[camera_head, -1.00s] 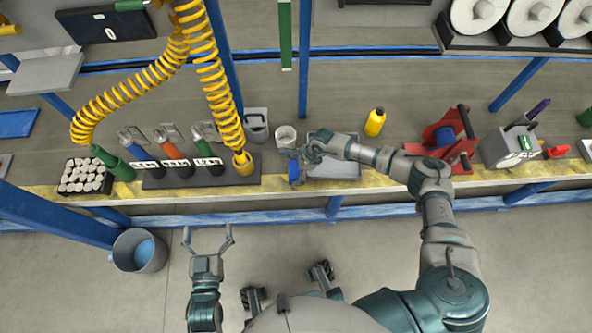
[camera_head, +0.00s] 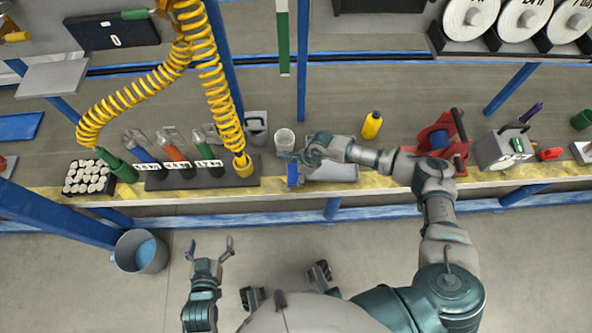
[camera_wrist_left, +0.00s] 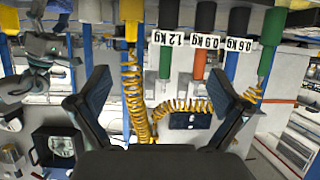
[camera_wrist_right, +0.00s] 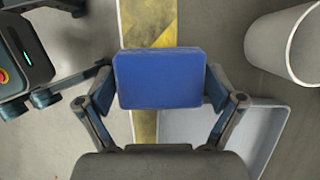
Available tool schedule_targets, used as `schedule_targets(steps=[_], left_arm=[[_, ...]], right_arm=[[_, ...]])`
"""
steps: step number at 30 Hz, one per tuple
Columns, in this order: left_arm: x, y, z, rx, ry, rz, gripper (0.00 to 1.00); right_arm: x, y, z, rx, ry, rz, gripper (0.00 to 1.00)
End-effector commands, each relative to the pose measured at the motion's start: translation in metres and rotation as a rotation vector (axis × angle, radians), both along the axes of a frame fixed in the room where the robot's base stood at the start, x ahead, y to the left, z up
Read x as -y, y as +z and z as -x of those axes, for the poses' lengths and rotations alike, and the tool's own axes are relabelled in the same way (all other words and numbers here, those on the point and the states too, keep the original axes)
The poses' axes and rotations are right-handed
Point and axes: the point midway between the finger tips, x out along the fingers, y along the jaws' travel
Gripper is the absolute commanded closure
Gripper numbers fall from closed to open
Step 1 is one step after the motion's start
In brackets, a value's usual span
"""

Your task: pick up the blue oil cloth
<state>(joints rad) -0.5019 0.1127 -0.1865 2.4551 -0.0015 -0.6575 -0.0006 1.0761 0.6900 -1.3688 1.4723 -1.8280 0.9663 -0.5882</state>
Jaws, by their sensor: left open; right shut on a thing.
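The blue oil cloth (camera_wrist_right: 160,78) is a flat blue block held between the fingers of my right gripper (camera_wrist_right: 160,95) in the right wrist view. In the head view the cloth (camera_head: 293,174) shows at the front edge of the bench, just left of a grey tray (camera_head: 330,173). My right gripper (camera_head: 298,160) is shut on it there, partly hidden by its own wrist. My left gripper (camera_head: 212,247) is open and empty, in front of the bench and well below its edge. Its spread fingers (camera_wrist_left: 160,108) also show in the left wrist view.
A white cup (camera_head: 285,140) stands just behind the cloth. A yellow bottle (camera_head: 372,125) and a red device (camera_head: 438,138) are right of it. Coloured-handled tools in a dark rack (camera_head: 240,176) stand left, under a yellow coiled hose (camera_head: 218,85). A grey bucket (camera_head: 140,252) is on the floor.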

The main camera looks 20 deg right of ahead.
Motion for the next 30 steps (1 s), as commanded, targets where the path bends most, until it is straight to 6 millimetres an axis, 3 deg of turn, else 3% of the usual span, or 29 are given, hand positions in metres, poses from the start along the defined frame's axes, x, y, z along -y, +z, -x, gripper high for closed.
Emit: schedule_targets(steps=[9, 16, 21, 30], left_arm=[[-0.024, -0.037, 0.056, -0.4, 0.016, -0.104, 0.0], [-0.037, -0.051, 0.096, -0.615, 0.026, -0.154, 0.0], [-0.042, -0.055, 0.109, -0.68, 0.03, -0.168, 0.0], [-0.043, -0.056, 0.111, -0.693, 0.03, -0.17, 0.0]], right_arm=[[-0.02, 0.012, 0.071, 0.002, 0.002, -0.003, 0.47], [-0.033, 0.014, 0.115, 0.001, 0.0, -0.002, 0.47], [-0.036, 0.014, 0.128, 0.001, -0.001, -0.001, 0.47], [-0.037, 0.013, 0.131, 0.001, -0.001, -0.001, 0.47]])
